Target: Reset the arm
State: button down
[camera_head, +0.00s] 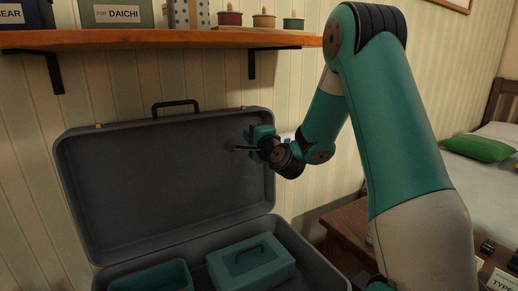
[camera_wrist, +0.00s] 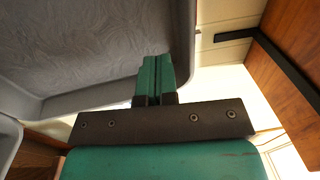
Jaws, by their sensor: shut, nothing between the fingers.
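My gripper (camera_head: 240,148) is in front of the right part of an open suitcase lid, above the suitcase's bottom half. My arm, teal and grey, reaches in from the right and bends down to it. In the wrist view the two teal fingers of my gripper (camera_wrist: 156,75) are pressed together, with nothing between them. The grey suitcase (camera_head: 150,185) stands open with its lid upright against the wall. The wrist view shows its grey lining (camera_wrist: 90,45) at the upper left.
In the suitcase lie a teal lidded box (camera_head: 270,274) with a handle and an open teal bin (camera_head: 150,277). A wooden shelf (camera_head: 170,38) with boxes and small pots runs above. A wooden table (camera_head: 350,229) and a bed (camera_head: 490,180) are at the right.

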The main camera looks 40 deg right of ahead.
jog(key=s+a+f+n+g+y+b, duration=0.1)
jog(key=s+a+n+g+y, duration=0.2)
jog(key=s+a+n+y, duration=0.55)
jog(key=s+a+n+g+y, duration=0.15)
jog(key=a+n+g, duration=0.3)
jog(key=a, duration=0.95)
jog(key=s+a+f+n+g+h, duration=0.15)
jog(key=s+n+g, duration=0.25)
jog(key=s, duration=0.4)
jog(key=s+a+f+n+g, duration=0.1)
jog(key=s+a+n+g, duration=0.2)
jog(key=s+n, duration=0.35)
jog(key=s+a+f+n+g+h, duration=0.1)
jog(key=s+a+f+n+g, duration=0.2)
jog(key=s, duration=0.6)
notch_tip(320, 180, up, 18)
jog(key=s+d+g+p, duration=0.1)
jog(key=p, duration=1.6)
jog(key=shift+d+r, duration=0.2)
jog(key=shift+d, duration=0.05)
